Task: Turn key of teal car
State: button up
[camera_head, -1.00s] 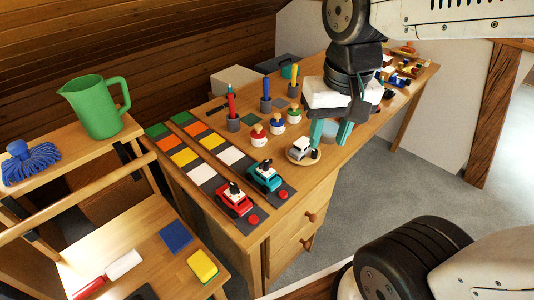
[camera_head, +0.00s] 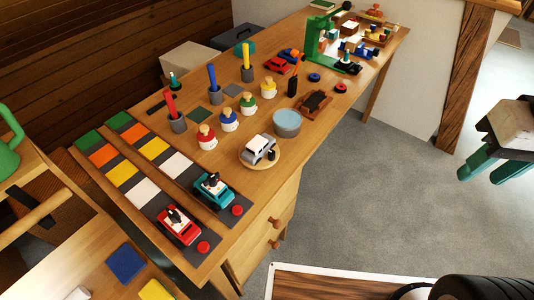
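The teal car (camera_head: 208,192) stands at the near end of the right-hand track of coloured squares on the wooden table. A small black piece (camera_head: 213,180), perhaps its key, sticks up from the white part on top; its exact shape is too small to tell. My gripper (camera_head: 492,172) is at the right edge of the view, over the grey floor and far from the car. Its two green fingers are apart, with nothing between them.
A red car (camera_head: 180,228) stands beside the teal one on the left-hand track. Red buttons (camera_head: 237,210) lie in front of the cars. The floor right of the table is open.

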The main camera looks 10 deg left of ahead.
aim_at(211, 181)
jog(key=z, duration=0.15)
jog(key=k, duration=0.85)
jog(key=u, duration=1.6)
jog(key=i, duration=0.5)
jog(key=z, duration=0.05)
